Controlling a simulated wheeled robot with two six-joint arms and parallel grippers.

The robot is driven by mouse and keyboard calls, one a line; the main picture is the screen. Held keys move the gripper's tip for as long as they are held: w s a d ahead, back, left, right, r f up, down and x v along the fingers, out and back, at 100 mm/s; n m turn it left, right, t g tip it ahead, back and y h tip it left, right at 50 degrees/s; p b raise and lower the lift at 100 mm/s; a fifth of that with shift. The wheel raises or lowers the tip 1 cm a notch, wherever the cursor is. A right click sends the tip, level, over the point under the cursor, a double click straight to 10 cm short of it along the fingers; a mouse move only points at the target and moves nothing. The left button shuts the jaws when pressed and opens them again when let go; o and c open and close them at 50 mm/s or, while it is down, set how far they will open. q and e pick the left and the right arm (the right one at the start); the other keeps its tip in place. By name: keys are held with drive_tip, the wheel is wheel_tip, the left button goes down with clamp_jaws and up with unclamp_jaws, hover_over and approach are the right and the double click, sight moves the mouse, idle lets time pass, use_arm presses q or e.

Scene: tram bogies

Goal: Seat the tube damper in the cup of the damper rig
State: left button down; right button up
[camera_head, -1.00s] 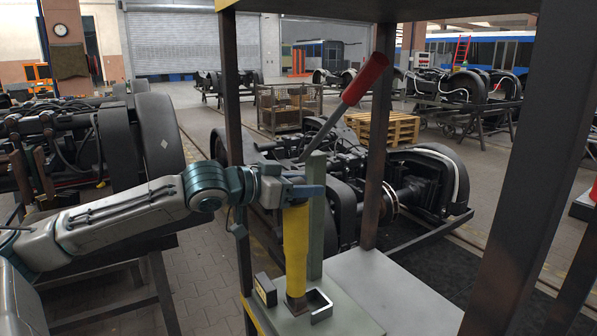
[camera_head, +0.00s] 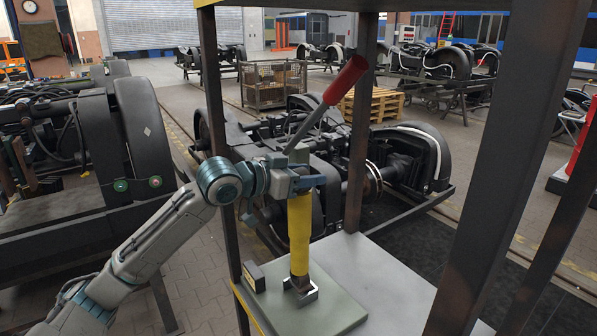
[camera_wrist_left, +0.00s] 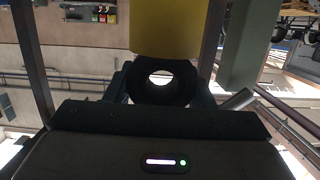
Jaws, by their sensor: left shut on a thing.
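The tube damper (camera_head: 299,235) is a yellow tube, upright in the head view. My left gripper (camera_head: 301,184) is shut on its upper end. The damper's dark lower end is at the metal cup (camera_head: 303,299) on the damper rig's grey-green base plate (camera_head: 325,317). The cup's front wall overlaps that lower end; I cannot tell whether it rests on the cup floor. The rig's post (camera_head: 298,153) stands behind the gripper, and a lever with a red handle (camera_head: 345,80) slants up to the right. The left wrist view shows the yellow tube (camera_wrist_left: 180,28) and a dark ring-shaped eye (camera_wrist_left: 163,82). My right gripper is not in view.
A small dark block (camera_head: 254,276) sits on the plate left of the cup. Dark frame uprights (camera_head: 361,130) stand around the rig. The pale bench top (camera_head: 385,275) right of the plate is clear. Bogies (camera_head: 400,165) stand behind.

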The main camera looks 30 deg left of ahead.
sight(306, 189)
use_arm(q)
drive_tip(key=shift+w+d, duration=0.1)
drive_tip(key=shift+w, duration=0.05)
drive_tip(key=shift+f+p, duration=0.5)
drive_tip(key=shift+f, duration=1.15)
drive_tip(key=c, duration=0.7)
unclamp_jaws()
drive_tip(key=shift+f, duration=0.15)
drive_tip(key=shift+o, duration=0.3)
drive_tip(key=shift+s, duration=0.2)
